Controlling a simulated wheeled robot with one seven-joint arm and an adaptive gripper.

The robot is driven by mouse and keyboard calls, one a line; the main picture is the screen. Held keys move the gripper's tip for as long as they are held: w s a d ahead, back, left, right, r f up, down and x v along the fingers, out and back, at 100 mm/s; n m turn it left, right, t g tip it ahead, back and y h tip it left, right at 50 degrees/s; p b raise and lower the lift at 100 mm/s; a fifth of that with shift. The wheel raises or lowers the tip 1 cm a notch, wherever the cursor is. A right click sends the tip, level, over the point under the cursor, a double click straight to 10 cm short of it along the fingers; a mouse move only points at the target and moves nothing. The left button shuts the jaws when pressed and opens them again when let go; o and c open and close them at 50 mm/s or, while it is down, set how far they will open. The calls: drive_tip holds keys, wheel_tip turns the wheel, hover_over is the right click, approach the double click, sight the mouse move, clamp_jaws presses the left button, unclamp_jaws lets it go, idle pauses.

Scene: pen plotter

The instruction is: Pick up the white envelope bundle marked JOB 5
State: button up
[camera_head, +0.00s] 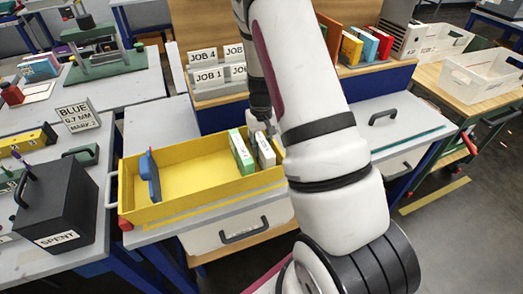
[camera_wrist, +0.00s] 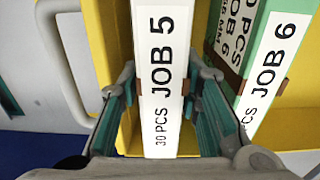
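The white envelope bundle marked JOB 5 (camera_wrist: 158,62) stands between the two fingers of my gripper (camera_wrist: 160,88) in the wrist view. The fingers straddle it, one on each side. Yellow tray floor shows in gaps beside the lower part of the bundle; contact at the tips is hard to judge. In the head view the white bundle (camera_head: 266,150) stands upright in the yellow tray (camera_head: 195,180), and my gripper (camera_head: 262,128) comes down on it from above, partly hidden by my arm.
A green-and-white bundle marked JOB 6 (camera_wrist: 262,65) stands close to the right of JOB 5; it also shows in the head view (camera_head: 241,152). A blue upright piece (camera_head: 149,174) is at the tray's left end. The tray's middle is clear. A black SPENT box (camera_head: 58,208) stands left.

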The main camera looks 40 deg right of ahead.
drive_tip(key=shift+f, duration=1.9)
clamp_jaws()
drive_tip(key=shift+r, duration=0.1)
